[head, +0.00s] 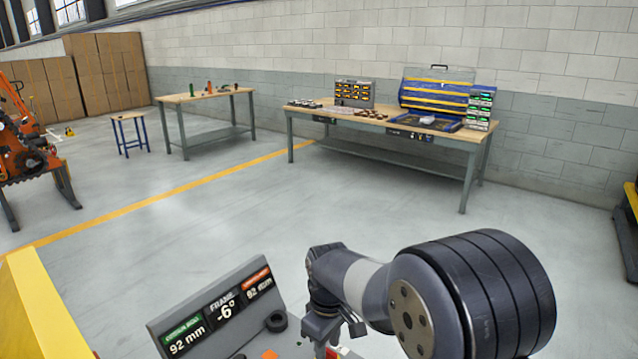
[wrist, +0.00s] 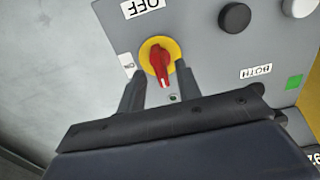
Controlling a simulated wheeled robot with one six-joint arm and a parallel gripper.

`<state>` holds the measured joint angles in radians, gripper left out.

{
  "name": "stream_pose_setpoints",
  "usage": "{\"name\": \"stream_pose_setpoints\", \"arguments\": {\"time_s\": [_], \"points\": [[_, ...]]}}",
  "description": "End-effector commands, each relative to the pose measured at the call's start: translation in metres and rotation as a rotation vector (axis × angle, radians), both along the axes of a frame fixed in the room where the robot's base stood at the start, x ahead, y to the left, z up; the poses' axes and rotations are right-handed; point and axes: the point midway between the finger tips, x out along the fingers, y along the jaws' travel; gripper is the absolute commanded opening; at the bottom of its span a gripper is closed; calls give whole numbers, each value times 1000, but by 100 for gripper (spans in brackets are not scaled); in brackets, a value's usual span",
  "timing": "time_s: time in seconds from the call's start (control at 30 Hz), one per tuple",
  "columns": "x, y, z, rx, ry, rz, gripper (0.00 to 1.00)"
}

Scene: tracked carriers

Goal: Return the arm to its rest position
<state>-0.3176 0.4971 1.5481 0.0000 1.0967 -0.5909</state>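My arm reaches down at the lower right in the head view, over a grey control console (head: 215,310). My gripper (wrist: 159,70) shows in the wrist view with its two dark fingers apart, one on each side of a red rotary knob (wrist: 160,66) on a yellow round base. The knob sits on the grey panel (wrist: 205,50) between labels, one reading OFF. I cannot tell whether the fingers touch the knob. Nothing appears held. In the head view the fingertips are mostly hidden at the bottom edge.
The console display reads 92 mm at both ends and -6° between. The wrist view shows a black button (wrist: 235,17), a white button (wrist: 298,7) and a green square (wrist: 293,82). A yellow part (head: 40,310) stands at left. Workbenches (head: 440,132) stand far back; the floor between is clear.

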Motion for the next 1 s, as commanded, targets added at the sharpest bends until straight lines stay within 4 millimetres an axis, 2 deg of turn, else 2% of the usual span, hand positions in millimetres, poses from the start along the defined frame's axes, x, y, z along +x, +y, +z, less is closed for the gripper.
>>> {"name": "stream_pose_setpoints", "arguments": {"time_s": [0.4, 0.43, 0.5, 0.9, 0.97, 1.0], "points": [[1, 0, 85, 1, -6, 0, 33], [0, 0, 83, 0, 0, 0, 33], [-1, 0, 64, -2, 7, 0, 33], [-1, 0, -17, -1, 5, 0, 33], [-1, 0, -29, -1, 5, 0, 33], [0, 0, -25, 1, -1, -38, 33]]}}
